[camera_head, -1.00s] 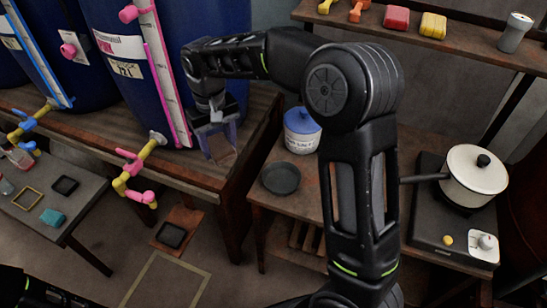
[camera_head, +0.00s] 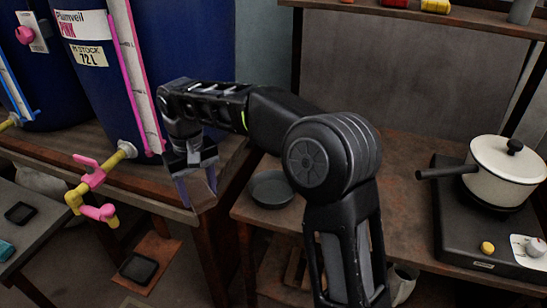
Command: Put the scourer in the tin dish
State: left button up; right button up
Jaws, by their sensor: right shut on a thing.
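The tin dish (camera_head: 270,188) is a dark, round, shallow dish. It sits empty on the left part of the brown wooden bench. My right gripper (camera_head: 200,194) points down at the right front edge of the vat stand, to the left of the dish and apart from it. It is shut on a flat brownish piece, which I take to be the scourer; the fingers hide most of it, so its shape is not clear. My left gripper is not in view.
Blue vats (camera_head: 180,45) stand on a wooden stand (camera_head: 150,185) at left, with a pink-and-yellow tap (camera_head: 90,180) sticking out. A white pot (camera_head: 495,175) sits on a dark hotplate (camera_head: 455,235) at right. My right arm covers the bench middle. A teal block (camera_head: 6,250) lies far left.

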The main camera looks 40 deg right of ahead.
dwell(0.3)
jog(key=s+d+r+n+p, duration=0.1)
jog(key=d+r+n+p, duration=0.3)
jog(key=d+p, duration=0.55)
notch_tip(320, 180, up, 5)
jog(key=n+p, duration=0.3)
jog(key=p, duration=1.1)
send_over(274, 193)
jog(key=shift+a, duration=0.1)
jog(key=shift+f, duration=0.1)
jog(key=shift+f+b, duration=3.25)
jog(key=shift+f, duration=0.85)
jog(key=o, duration=1.4)
